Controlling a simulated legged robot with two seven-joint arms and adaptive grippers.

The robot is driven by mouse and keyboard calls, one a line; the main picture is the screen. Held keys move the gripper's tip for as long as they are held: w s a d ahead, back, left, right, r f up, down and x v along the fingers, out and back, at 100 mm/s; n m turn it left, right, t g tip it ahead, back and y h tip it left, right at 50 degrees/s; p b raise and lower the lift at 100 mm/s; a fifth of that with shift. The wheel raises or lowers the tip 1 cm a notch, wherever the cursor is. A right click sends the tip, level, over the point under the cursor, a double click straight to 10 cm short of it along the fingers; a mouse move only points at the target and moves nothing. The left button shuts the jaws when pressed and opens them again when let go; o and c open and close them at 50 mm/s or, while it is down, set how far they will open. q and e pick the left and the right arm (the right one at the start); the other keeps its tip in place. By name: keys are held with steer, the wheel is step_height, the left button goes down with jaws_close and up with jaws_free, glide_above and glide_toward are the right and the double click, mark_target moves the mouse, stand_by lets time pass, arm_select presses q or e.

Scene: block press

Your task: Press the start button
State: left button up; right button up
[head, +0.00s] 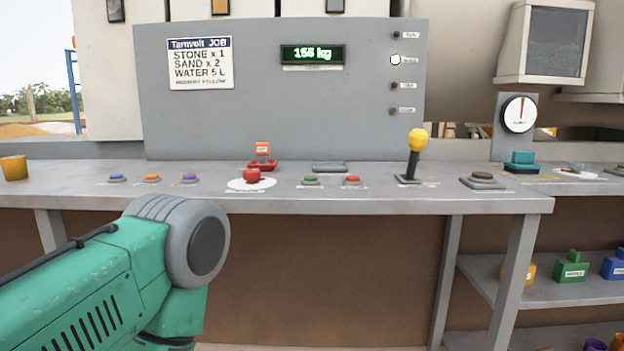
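A small green button (311,180) sits on the grey console top, with a red button (353,180) to its right. The labels in front of them are too small to read, so I cannot confirm which is the start button. A larger red knob or button (252,175) stands on a white disc to the left. My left arm comes in at the lower left, in front of the console and apart from the buttons; its gripper is out of view. My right gripper is not in view.
Blue (117,177), orange (152,177) and purple (190,177) buttons line the console's left part. A yellow-topped lever (416,150) stands upright to the right. A display (312,55) reads 156 kg. The console's front edge (350,204) crosses the view.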

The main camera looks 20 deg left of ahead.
arm_select(q)
jaws_close()
stand_by(1.4)
